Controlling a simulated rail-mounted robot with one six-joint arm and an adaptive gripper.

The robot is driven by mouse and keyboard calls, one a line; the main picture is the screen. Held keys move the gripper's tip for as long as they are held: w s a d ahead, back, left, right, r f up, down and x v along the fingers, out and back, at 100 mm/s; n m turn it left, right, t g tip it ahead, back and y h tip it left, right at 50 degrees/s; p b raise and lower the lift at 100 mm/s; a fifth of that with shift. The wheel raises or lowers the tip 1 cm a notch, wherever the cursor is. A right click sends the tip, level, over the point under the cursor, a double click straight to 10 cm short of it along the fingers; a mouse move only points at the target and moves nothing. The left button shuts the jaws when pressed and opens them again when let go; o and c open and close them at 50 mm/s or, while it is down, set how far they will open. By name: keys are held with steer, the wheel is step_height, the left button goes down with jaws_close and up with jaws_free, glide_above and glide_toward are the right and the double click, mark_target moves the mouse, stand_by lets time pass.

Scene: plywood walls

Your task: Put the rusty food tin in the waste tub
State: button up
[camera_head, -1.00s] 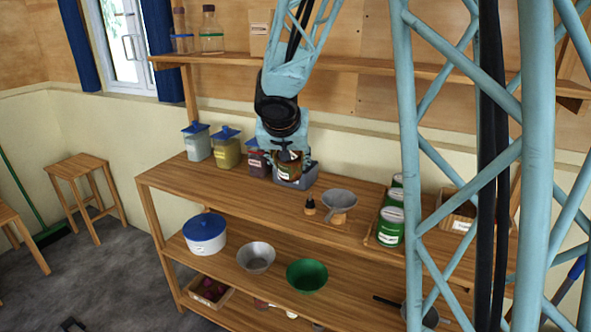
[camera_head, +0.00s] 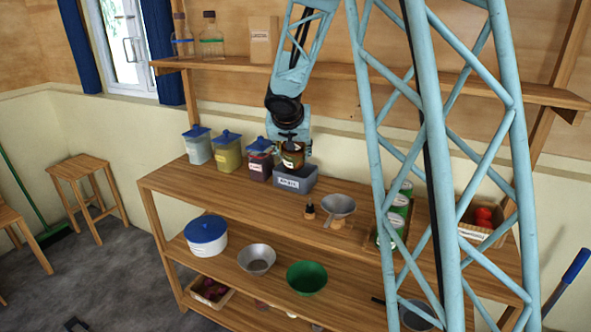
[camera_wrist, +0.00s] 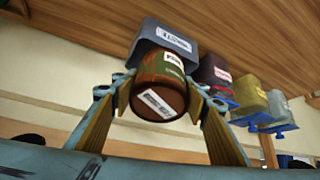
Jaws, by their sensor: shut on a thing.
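The grey tub (camera_head: 292,184) with a white label stands on the top of the wooden bench. The tin shows just above the tub's rim in the head view and overlaps the tub (camera_wrist: 160,38) in the wrist view. I cannot tell whether it is fully over the opening.
Blue-lidded jars, one yellow (camera_head: 228,155) and one dark red (camera_head: 260,164), stand close left of the tub. A funnel (camera_head: 339,205) and green tins (camera_head: 399,207) are to the right. A shelf (camera_head: 350,72) runs behind my arm.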

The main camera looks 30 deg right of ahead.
steer(key=shift+w+d+p, duration=0.3)
steer(key=shift+w+d, duration=0.15)
steer(key=shift+w, duration=0.25)
steer(key=shift+w+d+p, duration=0.25)
steer(key=shift+w+d, duration=0.15)
steer(key=shift+w, duration=0.25)
steer(key=shift+w+d+f, duration=0.1)
steer(key=shift+w+f, duration=0.05)
steer(key=shift+w, duration=0.05)
steer(key=shift+w+d+f+b, duration=0.2)
steer(key=shift+w+f+b, duration=0.3)
steer(key=shift+f, duration=0.9)
steer(key=shift+w+d+f+b, duration=0.25)
steer(key=shift+f+b, duration=0.45)
steer(key=shift+f, duration=0.7)
steer(key=shift+w+d+f+b, duration=0.2)
steer(key=shift+w+f+b, duration=0.3)
steer(key=shift+f, duration=0.9)
steer(key=shift+s+f, duration=0.15)
steer(key=shift+w+d+f+b, duration=0.1)
steer(key=shift+f+b, duration=0.15)
steer(key=shift+f, duration=0.15)
steer(key=shift+w+d+f+b, duration=0.1)
steer(key=shift+f+b, duration=0.15)
steer(key=shift+f, duration=0.1)
steer(key=shift+p, duration=0.4)
steer(key=shift+w+r+p, duration=0.1)
steer(key=shift+r+p, duration=0.1)
steer(key=shift+p, duration=0.9)
